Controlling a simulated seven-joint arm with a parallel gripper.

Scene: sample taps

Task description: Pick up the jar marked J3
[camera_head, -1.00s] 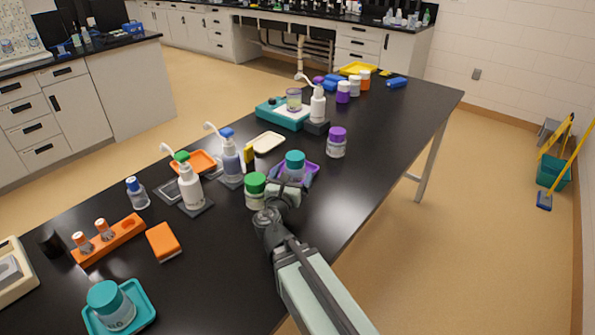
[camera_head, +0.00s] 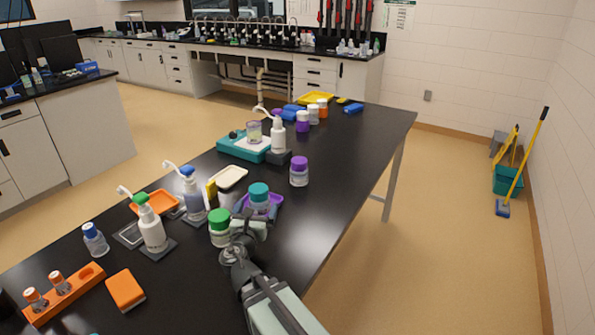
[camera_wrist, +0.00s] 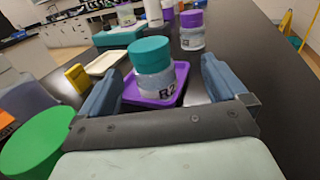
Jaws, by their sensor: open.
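No mark J3 is readable on any jar in view. A jar with a teal lid (camera_head: 259,193) stands upright on a purple tray (camera_head: 276,205); in the wrist view this teal-lidded jar (camera_wrist: 154,70) carries a mark that reads R2. My gripper (camera_wrist: 165,80) is open and empty, its fingers to the left and right of that jar in the wrist view, with the jar ahead of them. In the head view my gripper (camera_head: 250,226) is just in front of the tray. A green-lidded jar (camera_head: 220,228) stands close on its left, its mark hidden. A purple-lidded jar (camera_head: 299,172) stands farther back, its mark unreadable.
Pump bottles (camera_head: 150,228) and an orange rack (camera_head: 65,292) stand to the left. A cream dish (camera_head: 230,178) and a yellow block (camera_head: 211,193) are behind the green-lidded jar. A teal scale (camera_head: 243,148) is farther back. The black table (camera_head: 340,165) is clear on the right.

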